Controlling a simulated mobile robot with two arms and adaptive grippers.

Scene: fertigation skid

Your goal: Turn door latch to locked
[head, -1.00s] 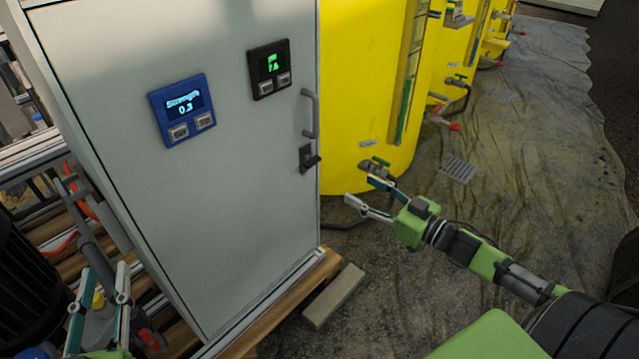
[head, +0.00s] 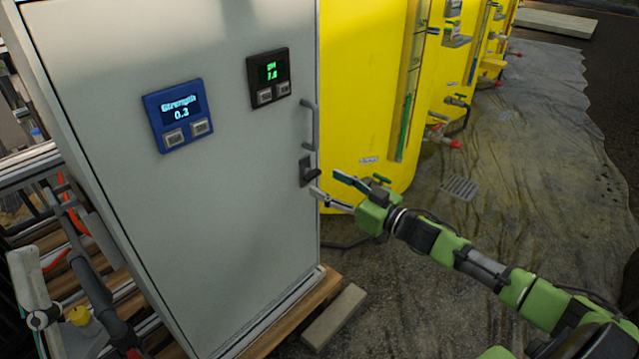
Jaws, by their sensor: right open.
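The door latch (head: 307,172) is a small dark plate with a stubby lever, low on the right edge of the grey cabinet door (head: 225,225). Its lever points to the right. The grey door handle (head: 309,125) is just above it. My right gripper (head: 325,184) is open, its two fingers reaching left to the lever. The lower finger's tip is close by the latch's lower right side; I cannot tell whether it touches. The upper finger is a little to the right of the lever. My left gripper does not clearly show.
A blue panel (head: 179,116) reading "Strength 0.3" and a black panel (head: 269,77) with green digits are on the door. Yellow tanks (head: 365,90) stand behind at the right. A loose block (head: 334,317) lies on the floor by the wooden pallet (head: 290,318).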

